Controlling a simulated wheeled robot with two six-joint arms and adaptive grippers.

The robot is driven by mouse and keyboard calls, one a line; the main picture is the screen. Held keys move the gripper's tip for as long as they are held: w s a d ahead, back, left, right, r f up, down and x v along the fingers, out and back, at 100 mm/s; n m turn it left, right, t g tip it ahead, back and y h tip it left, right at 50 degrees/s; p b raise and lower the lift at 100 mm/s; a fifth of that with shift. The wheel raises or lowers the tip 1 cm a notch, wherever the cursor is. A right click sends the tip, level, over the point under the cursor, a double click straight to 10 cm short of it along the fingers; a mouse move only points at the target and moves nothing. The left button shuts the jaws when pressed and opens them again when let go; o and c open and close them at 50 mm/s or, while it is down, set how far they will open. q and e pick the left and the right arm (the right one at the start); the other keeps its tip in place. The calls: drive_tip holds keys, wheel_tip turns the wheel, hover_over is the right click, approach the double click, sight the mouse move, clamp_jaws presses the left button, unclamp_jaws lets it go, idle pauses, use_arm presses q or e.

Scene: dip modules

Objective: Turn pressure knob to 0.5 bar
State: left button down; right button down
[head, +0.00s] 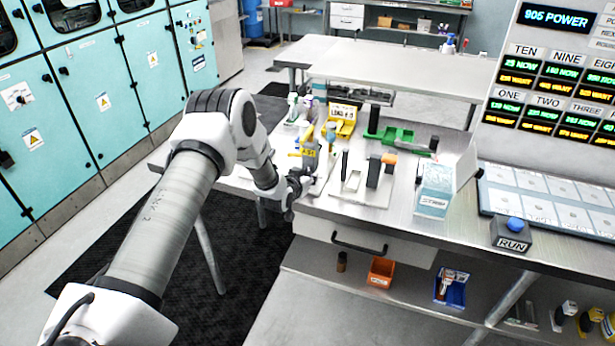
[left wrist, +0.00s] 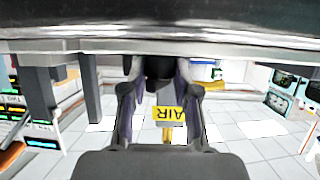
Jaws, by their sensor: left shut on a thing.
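My left gripper (head: 297,187) is at the front left edge of the steel bench in the head view. In the left wrist view its two fingers (left wrist: 159,72) are closed around a dark round piece (left wrist: 159,68), which looks like the pressure knob. A yellow tag reading AIR (left wrist: 168,113) shows between the fingers. In the head view a yellow tagged fitting (head: 310,160) stands just above the gripper. The knob itself is hidden there by the gripper, and I cannot read any pressure scale or pointer. My right gripper is not in view.
A white fixture plate (head: 351,192) with upright dark blocks is right of the gripper. A white-and-blue box (head: 434,190) and a RUN button (head: 514,225) stand further right.

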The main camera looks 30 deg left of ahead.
use_arm(q)
drive_tip(key=shift+r, duration=0.1)
drive_tip(key=c, duration=0.8)
unclamp_jaws()
drive_tip(key=shift+c, duration=0.2)
drive_tip(key=v, duration=1.2)
